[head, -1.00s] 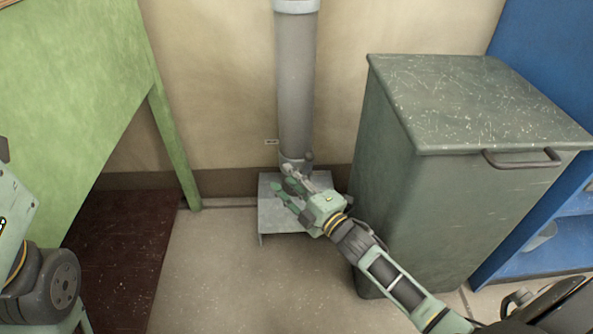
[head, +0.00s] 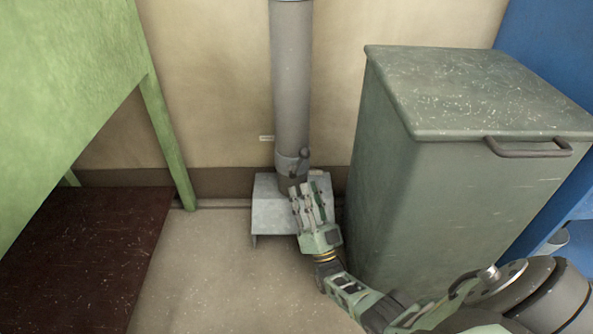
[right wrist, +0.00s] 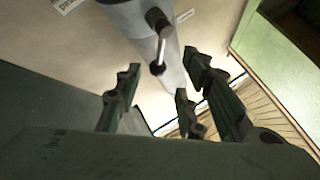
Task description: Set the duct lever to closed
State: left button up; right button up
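The duct (head: 292,80) is a grey vertical pipe against the wall, with a collar near its foot. Its lever (head: 302,156) sticks out at the collar, with a dark knob at its upper end. In the right wrist view the lever (right wrist: 161,47) is a short shiny rod between a dark knob and a dark pivot. My right gripper (head: 304,190) is just below the lever, fingers pointing up toward it. In the right wrist view its fingers (right wrist: 160,75) are spread and empty, with the lever beyond the gap between them. My left gripper is not in view.
A grey metal stand (head: 270,212) is under the duct. A large grey-green bin (head: 405,190) with a handle stands close on the right. A green table (head: 70,80) is at the left. A small label (head: 266,138) is on the wall. Floor in front is clear.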

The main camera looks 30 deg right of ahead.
aim_at(299, 164)
jog(key=x, duration=0.7)
jog(key=shift+w+d+r, duration=0.15)
jog(key=shift+w+r, duration=0.1)
grip_shut()
dwell(0.4)
